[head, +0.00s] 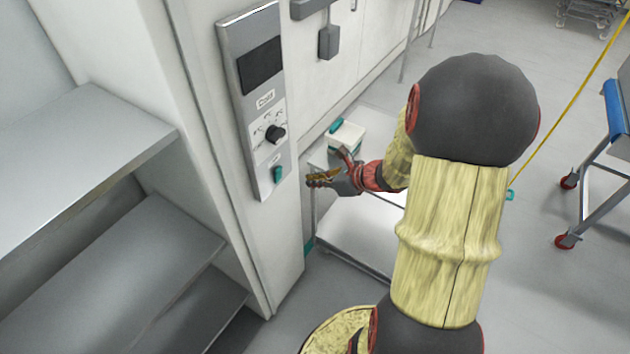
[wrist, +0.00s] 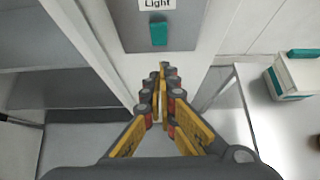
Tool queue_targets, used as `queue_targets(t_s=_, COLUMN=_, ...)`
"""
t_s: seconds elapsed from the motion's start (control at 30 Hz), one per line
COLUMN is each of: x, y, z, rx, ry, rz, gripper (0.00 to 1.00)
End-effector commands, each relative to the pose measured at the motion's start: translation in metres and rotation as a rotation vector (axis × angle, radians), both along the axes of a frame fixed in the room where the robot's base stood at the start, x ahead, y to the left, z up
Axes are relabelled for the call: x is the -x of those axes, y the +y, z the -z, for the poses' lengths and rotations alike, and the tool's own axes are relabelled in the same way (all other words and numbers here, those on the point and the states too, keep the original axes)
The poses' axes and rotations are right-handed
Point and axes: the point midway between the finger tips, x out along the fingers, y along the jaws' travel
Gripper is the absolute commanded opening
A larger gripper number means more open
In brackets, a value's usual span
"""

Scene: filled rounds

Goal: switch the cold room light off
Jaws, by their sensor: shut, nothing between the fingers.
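The cold room's grey control panel (head: 255,100) is fixed to the white wall post. It has a dark display at the top and a black knob (head: 275,133) under it. Below the knob is the green light switch (head: 277,174), under a small label. In the wrist view the green switch (wrist: 158,34) sits under a label reading "Light". My gripper (head: 312,181) is shut and empty, a little to the right of the switch in the head view. In the wrist view my gripper's fingertips (wrist: 163,68) are just below the switch, apart from it as far as I can tell.
Open grey shelves (head: 90,160) stand left of the post. A steel cart (head: 350,235) stands behind my gripper, with a white and green box (head: 346,137) on it. A blue-topped trolley (head: 617,110) is at the far right. The floor between is clear.

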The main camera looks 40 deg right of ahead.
Motion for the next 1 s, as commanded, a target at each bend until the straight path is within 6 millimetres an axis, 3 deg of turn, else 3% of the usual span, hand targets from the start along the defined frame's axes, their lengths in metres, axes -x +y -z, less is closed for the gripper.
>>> queue_targets(t_s=0.33, x=-0.051, y=0.020, z=0.044, rx=0.000, ry=0.003, rz=-0.004, gripper=0.00)
queue_targets(t_s=0.6, x=-0.080, y=0.030, z=0.035, rx=0.000, ry=0.001, rz=-0.002, gripper=0.00)
queue_targets(t_s=1.0, x=-0.085, y=0.031, z=0.033, rx=0.000, ry=0.001, rz=0.000, gripper=0.00)
